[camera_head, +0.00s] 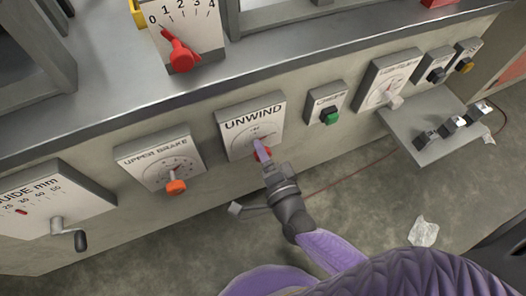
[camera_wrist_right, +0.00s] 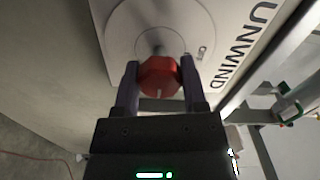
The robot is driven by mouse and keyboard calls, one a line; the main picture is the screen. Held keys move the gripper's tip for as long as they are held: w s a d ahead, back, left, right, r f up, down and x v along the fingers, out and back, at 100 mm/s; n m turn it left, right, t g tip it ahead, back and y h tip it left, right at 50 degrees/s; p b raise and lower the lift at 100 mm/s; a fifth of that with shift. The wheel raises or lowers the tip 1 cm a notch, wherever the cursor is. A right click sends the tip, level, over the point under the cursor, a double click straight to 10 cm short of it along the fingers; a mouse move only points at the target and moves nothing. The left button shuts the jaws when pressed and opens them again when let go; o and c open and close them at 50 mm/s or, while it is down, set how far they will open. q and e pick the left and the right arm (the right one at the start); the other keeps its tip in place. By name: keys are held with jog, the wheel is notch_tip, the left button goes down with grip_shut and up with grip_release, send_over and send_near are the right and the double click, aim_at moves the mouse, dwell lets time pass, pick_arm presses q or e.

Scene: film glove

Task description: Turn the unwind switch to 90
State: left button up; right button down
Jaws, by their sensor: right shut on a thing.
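The unwind switch is a red knob (camera_wrist_right: 160,76) on a round dial, on a white panel (camera_head: 235,113) labelled UNWIND. In the head view the red knob (camera_head: 262,154) is partly hidden by my right gripper (camera_head: 260,148). In the right wrist view, the fingers of my right gripper (camera_wrist_right: 158,80) stand on both sides of the knob and are shut on it. A pale mark shows on the knob's face, toward the gripper's palm. A "90" mark (camera_wrist_right: 203,53) is printed on the dial, to the right of the knob. My left gripper is not in view.
Left of the unwind panel are the UPPER BRAKE panel with an orange knob (camera_head: 176,187) and the guide panel with a crank (camera_head: 70,236). Right of it are a green button (camera_head: 330,116) and another dial panel (camera_head: 372,88). A grey shelf (camera_head: 405,118) juts out at the right.

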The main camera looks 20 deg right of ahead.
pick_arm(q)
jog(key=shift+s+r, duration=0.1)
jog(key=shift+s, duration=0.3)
